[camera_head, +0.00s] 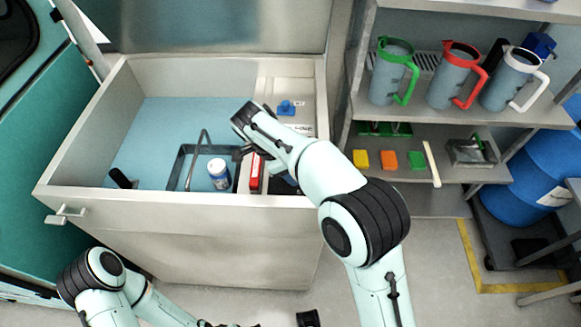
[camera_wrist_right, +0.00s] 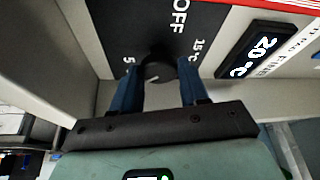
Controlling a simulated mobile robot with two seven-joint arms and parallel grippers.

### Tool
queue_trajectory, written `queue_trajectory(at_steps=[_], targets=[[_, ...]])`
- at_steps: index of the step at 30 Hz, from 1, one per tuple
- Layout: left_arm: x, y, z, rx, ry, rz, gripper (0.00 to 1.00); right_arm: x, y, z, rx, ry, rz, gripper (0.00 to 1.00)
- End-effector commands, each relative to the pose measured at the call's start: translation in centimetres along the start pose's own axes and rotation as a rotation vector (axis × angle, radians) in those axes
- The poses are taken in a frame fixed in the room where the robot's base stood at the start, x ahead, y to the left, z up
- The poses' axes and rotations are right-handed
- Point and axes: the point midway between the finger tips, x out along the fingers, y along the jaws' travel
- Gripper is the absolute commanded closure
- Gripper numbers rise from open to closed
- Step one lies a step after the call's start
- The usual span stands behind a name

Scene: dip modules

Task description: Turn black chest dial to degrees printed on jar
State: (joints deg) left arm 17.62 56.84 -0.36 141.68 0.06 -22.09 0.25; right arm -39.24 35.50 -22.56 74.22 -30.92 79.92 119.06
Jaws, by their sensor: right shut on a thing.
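The black dial (camera_wrist_right: 158,68) sits on a dark panel (camera_wrist_right: 135,30) marked OFF, 15 °C and a partly covered 5. My right gripper (camera_wrist_right: 160,82) is shut on the dial, one blue finger on each side. In the head view my right forearm hides the dial and most of this gripper. A display (camera_wrist_right: 258,50) beside the panel reads 20 °C. The jar (camera_head: 219,174), white with a blue band, stands upright in a dark handled tray (camera_head: 180,165) inside the chest (camera_head: 130,207). Its print is too small to read.
A red item (camera_head: 256,173) lies near my right wrist, with a blue item (camera_head: 287,108) farther back. Shelves at right hold green-, red- and white-handled jugs (camera_head: 392,75) and coloured blocks (camera_head: 389,160). A blue drum (camera_head: 540,165) stands at far right.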

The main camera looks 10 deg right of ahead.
Motion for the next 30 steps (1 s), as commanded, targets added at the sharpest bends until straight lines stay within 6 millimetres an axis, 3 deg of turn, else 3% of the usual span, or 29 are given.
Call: queue_trajectory(at_steps=[14,15,17,26,30], targets=[[-0.1,0.1,0.0,0.001,0.001,0.0,1.0,0.1,0.0,0.1,0.011,-0.002,0.005,0.86],[-0.1,0.1,0.0,0.001,0.001,0.0,1.0,0.1,0.0,0.1,0.011,-0.002,0.005,0.46],[-0.1,0.1,0.0,0.001,0.001,0.0,1.0,0.1,0.0,0.1,0.011,-0.001,0.005,0.31],[-0.1,0.1,0.0,0.001,0.001,0.0,1.0,-0.1,0.0,0.1,0.011,-0.001,0.004,0.31],[-0.3,0.1,0.0,0.001,0.001,0.001,1.0,-1.3,-0.1,0.1,0.011,-0.001,0.002,0.31]])
